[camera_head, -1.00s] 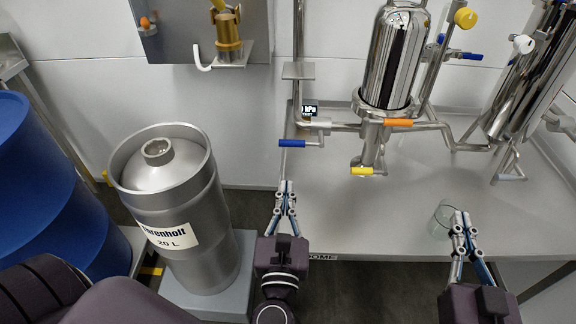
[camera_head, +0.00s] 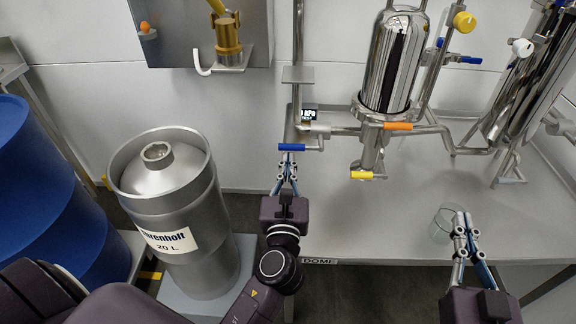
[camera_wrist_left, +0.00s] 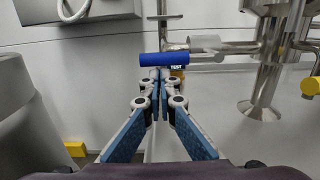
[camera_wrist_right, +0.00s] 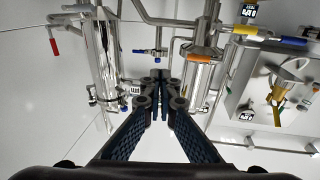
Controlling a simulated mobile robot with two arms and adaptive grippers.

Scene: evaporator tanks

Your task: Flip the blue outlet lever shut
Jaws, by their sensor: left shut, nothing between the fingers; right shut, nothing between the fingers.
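The blue lever (camera_head: 292,147) sticks out to the left from the lower pipe at the left end of the steel pipework, roughly level. It also shows in the left wrist view (camera_wrist_left: 152,60), lying across just beyond the fingertips. My left gripper (camera_head: 288,157) is shut and empty, its tips just below the lever in the head view. I cannot tell whether they touch it. My right gripper (camera_head: 461,216) is shut and empty above the right part of the bench, beside a clear glass vessel (camera_head: 445,222).
An orange lever (camera_head: 397,126) and a yellow lever (camera_head: 361,175) sit to the right under the polished tank (camera_head: 390,65). A small display (camera_head: 309,113) stands above the blue lever. A steel keg (camera_head: 175,210) and a blue drum (camera_head: 45,185) stand left. The bench (camera_head: 345,225) is mostly clear.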

